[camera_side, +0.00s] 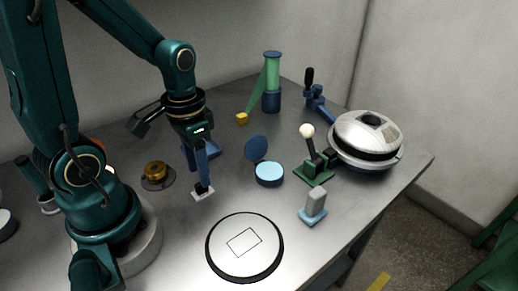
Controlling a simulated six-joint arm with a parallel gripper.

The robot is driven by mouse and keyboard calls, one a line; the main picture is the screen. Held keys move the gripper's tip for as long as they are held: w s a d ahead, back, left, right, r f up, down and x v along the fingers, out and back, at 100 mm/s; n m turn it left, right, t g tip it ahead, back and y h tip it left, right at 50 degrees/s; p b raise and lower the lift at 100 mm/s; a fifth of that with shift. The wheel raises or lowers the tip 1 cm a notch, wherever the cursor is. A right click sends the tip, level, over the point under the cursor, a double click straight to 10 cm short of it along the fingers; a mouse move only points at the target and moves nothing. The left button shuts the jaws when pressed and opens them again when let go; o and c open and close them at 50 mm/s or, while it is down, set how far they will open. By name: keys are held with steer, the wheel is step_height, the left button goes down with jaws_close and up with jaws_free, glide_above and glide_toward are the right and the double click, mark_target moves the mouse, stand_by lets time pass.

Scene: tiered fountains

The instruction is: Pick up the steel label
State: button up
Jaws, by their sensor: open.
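A small pale plate (203,194), which looks like the steel label, lies on the grey table left of centre. My gripper (201,184) points down right over it, with its dark blue fingers close to the plate's top. The fingers overlap the plate in this view, so I cannot tell whether they touch it. The jaws are open. Part of the plate is hidden behind the fingertips.
A round white disc (224,262) with a dark rim and a drawn rectangle lies in front. A brass piece (156,171) is left; a blue round tin (269,174), a green lever stand (314,167) and a grey block (315,203) are right. A domed device (368,134) stands farther right.

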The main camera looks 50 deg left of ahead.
steer(key=shift+f, duration=1.55)
steer(key=shift+c, duration=0.3)
jaws_close()
steer(key=shift+r, duration=0.15)
steer(key=shift+r, duration=0.45)
step_height(320, 180, up, 3)
steer(key=shift+w+r, duration=0.1)
steer(key=s+a+r, duration=0.6)
steer(key=s+a, duration=0.1)
steer(key=a, duration=0.2)
steer(key=shift+a+r, duration=0.25)
steer(key=shift+r, duration=0.05)
